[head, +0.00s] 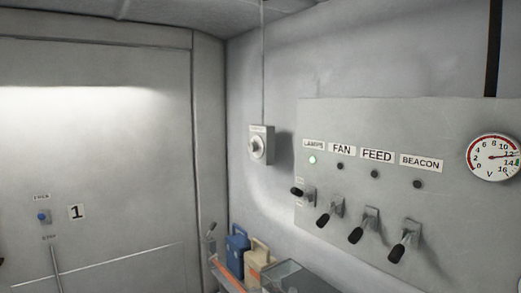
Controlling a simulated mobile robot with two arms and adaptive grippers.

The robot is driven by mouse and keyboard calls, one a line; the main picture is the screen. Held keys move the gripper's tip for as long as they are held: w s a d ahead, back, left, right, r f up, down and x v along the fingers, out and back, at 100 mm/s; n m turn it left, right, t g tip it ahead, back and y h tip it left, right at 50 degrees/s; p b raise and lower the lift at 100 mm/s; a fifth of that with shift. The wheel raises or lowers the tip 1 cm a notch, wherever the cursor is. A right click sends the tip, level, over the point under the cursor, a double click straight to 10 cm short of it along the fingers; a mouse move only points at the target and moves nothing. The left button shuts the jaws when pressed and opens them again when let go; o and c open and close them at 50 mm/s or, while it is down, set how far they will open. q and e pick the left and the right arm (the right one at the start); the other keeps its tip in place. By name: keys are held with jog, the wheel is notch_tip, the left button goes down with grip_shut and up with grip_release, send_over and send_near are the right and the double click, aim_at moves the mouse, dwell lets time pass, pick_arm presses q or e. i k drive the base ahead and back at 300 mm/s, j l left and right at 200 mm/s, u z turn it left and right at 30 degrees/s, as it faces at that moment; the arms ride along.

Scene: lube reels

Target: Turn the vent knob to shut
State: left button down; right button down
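A pale round knob (258,145) sits on a small grey box on the wall, near the corner, in the head view. It is the only rotary knob I see, but its lettering is too small to read, so I cannot confirm it is the vent knob. Its exact setting is also too small to tell. A thin conduit runs up from the box to the ceiling. Neither of my grippers is in view.
A switch panel (393,115) on the right wall carries levers labelled LAMPS, FAN, FEED and BEACON; the LAMPS light glows green. A gauge (493,158) is at its right.

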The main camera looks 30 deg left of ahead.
aim_at(252, 147)
jog(key=i+j, duration=0.1)
jog(key=j, duration=1.2)
jog(key=i+z, duration=0.05)
